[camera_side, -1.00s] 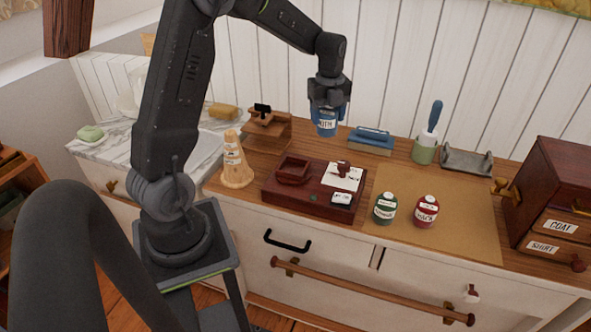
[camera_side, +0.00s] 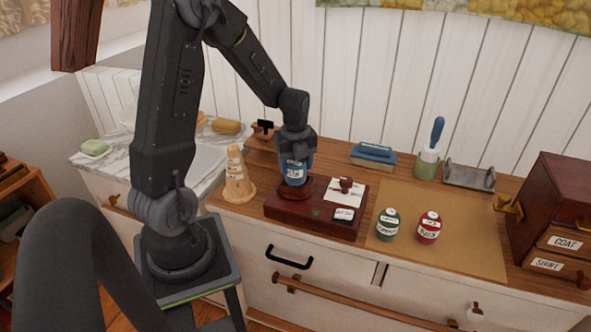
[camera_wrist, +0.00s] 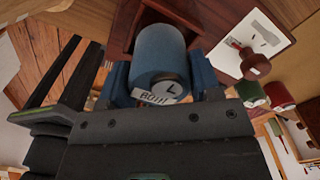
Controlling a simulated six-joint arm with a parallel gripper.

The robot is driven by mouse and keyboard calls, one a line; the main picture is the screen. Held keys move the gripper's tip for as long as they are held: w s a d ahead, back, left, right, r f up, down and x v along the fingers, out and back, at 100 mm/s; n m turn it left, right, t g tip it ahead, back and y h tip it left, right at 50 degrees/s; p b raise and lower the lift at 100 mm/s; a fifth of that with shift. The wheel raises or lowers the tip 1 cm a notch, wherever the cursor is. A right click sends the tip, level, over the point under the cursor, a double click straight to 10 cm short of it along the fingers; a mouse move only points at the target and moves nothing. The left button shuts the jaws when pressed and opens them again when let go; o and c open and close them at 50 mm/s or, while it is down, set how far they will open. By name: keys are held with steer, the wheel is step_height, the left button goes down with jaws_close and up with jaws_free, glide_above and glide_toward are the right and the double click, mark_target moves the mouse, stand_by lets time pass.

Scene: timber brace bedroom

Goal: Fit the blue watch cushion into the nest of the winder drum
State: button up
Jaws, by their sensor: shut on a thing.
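The blue watch cushion (camera_side: 294,173) is a short blue cylinder with a white label. My gripper (camera_side: 296,155) is shut on it from above. In the wrist view the cushion (camera_wrist: 160,55) sits between the fingers, its end with a clock-like mark toward the camera. The winder drum's nest (camera_side: 268,195) is a dark red holder on the left of a dark red base (camera_side: 310,225). The cushion is directly over or at the nest and hides most of it. The nest's wall (camera_wrist: 125,22) shows behind the cushion in the wrist view. I cannot tell whether they touch.
A white card with a stamp (camera_side: 346,186) and a small label block (camera_side: 344,215) lie on the base. Green (camera_side: 387,225) and red (camera_side: 428,229) bottles stand right, on a brown mat (camera_side: 470,240) with free room.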

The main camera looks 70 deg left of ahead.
steer(key=shift+f, duration=0.95)
steer(key=shift+f, duration=0.1)
steer(key=o, duration=1)
